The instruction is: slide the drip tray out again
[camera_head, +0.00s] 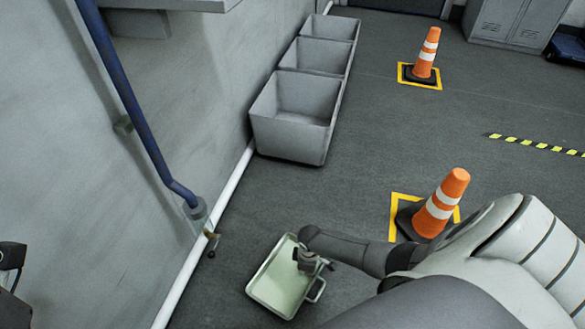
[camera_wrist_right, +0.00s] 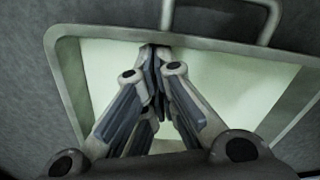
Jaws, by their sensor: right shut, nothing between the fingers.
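The drip tray (camera_head: 262,291) is a shallow pale tray with a grey rim and a wire handle on its right side. It lies on the floor, right of and below the tap (camera_head: 210,236). My right gripper (camera_head: 318,266) is over the tray's handle side. In the right wrist view my right gripper (camera_wrist_right: 154,52) has its fingertips together and empty, in front of the tray (camera_wrist_right: 245,85). The handle shows beyond the fingertips, apart from them. Whether the fingers touch the tray is unclear. A dark part at the left edge may be my left gripper (camera_head: 11,258); its fingers are not clear.
A blue pipe (camera_head: 130,100) runs down the wall to the tap. A white skirting pipe (camera_head: 205,238) runs along the wall foot. Grey bins (camera_head: 290,135) stand beyond. Floor between is clear.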

